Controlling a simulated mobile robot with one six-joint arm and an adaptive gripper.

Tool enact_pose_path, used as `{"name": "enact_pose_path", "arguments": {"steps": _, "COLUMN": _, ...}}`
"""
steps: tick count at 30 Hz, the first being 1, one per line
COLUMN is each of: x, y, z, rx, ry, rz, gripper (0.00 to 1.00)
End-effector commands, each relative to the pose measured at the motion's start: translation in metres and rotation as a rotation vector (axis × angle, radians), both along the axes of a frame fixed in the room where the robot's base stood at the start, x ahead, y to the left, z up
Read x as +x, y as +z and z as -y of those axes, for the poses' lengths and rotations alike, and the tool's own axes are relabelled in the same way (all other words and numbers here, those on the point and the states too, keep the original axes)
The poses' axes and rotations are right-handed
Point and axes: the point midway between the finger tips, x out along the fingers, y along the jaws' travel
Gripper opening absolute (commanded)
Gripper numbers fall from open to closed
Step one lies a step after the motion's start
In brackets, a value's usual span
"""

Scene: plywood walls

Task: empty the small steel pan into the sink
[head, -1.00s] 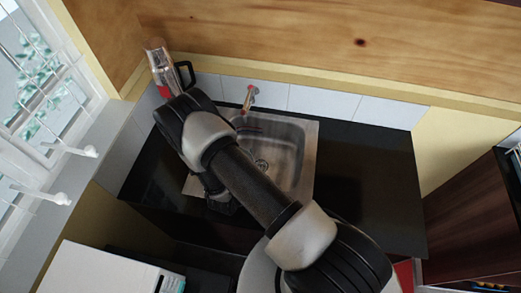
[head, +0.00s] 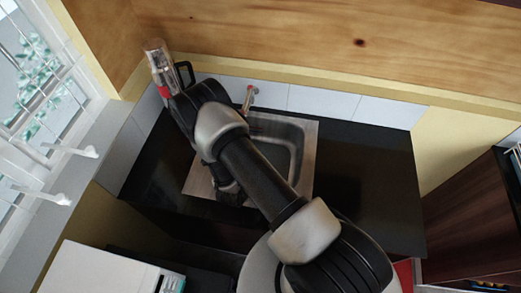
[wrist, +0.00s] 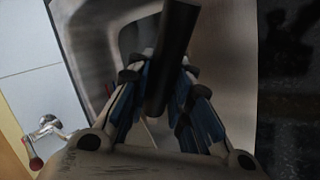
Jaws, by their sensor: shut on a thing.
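My gripper (wrist: 160,110) is shut on a dark handle (wrist: 176,45), seen in the wrist view between its blue-padded fingers. I take this to be the handle of the small steel pan; the pan's bowl and its contents cannot be made out. The steel sink (head: 304,160) is set in the black counter in the head view, and its left part is hidden behind my arm. In the head view my gripper (head: 230,193) is over the sink's near left part, mostly hidden by my arm. Grey steel fills the wrist view behind the handle.
A red-tipped tap (head: 249,97) stands at the sink's back edge. A clear and red blender-like appliance (head: 158,68) stands in the back left corner, close to my arm. The black counter (head: 365,175) right of the sink is clear. A window is at left.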

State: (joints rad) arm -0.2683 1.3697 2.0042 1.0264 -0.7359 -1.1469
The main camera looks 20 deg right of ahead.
Motion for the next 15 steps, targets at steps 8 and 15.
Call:
{"name": "enact_pose_path", "arguments": {"steps": 8, "x": 0.0027, "y": 0.001, "z": 0.0011, "rx": 0.009, "ry": -0.002, "rz": 0.004, "gripper": 0.0}}
{"name": "enact_pose_path", "arguments": {"steps": 15, "x": 0.0029, "y": -0.0009, "z": 0.0034, "rx": 0.029, "ry": -0.002, "rz": -0.005, "gripper": 0.0}}
